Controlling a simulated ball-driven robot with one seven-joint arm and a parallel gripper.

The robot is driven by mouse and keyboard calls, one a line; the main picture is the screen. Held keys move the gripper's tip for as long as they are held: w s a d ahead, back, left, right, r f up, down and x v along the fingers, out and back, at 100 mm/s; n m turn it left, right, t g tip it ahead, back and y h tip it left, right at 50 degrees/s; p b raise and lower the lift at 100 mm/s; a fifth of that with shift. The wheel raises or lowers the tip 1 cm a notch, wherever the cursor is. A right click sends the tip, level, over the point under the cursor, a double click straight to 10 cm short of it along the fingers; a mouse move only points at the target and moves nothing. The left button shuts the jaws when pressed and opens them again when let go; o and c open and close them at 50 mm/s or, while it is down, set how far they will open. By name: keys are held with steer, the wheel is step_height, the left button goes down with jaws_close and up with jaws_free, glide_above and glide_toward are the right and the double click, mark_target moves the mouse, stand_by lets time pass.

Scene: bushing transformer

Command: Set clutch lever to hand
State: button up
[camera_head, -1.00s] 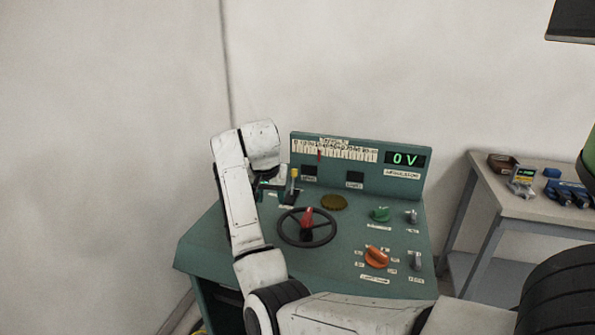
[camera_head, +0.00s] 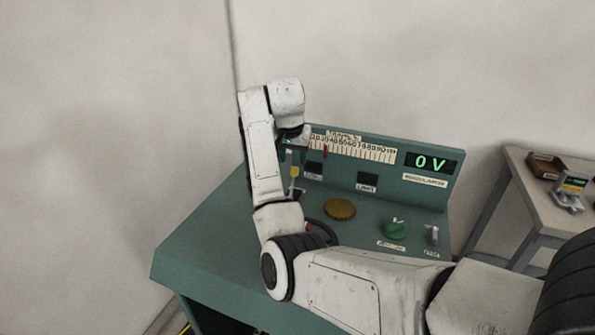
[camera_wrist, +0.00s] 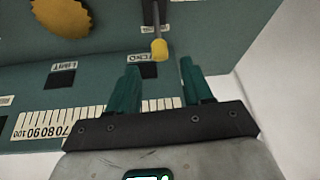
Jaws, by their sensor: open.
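The clutch lever (camera_head: 294,176), a thin stick with a yellow knob, stands at the left rear of the green console. In the wrist view its yellow knob (camera_wrist: 159,49) lies just past the fingertips, in line with the gap between them. My gripper (camera_wrist: 160,72) is open, with its two green fingers apart and nothing between them. In the head view my gripper (camera_head: 293,150) is a small dark part under the white wrist, just above the lever, partly hidden. Contact with the lever cannot be told.
The console (camera_head: 210,240) has an upright back panel with a scale and a 0 V display (camera_head: 432,162). A brown round knob (camera_head: 340,208), a green knob (camera_head: 394,228) and a handwheel (camera_head: 322,230) mostly hidden by my arm are nearby. A side table (camera_head: 545,200) stands at right.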

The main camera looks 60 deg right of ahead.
mark_target(295, 174)
steer(key=p+x, duration=0.1)
steer(key=x, duration=0.8)
steer(key=shift+f, duration=0.4)
steer(key=shift+c, duration=0.2)
jaws_close()
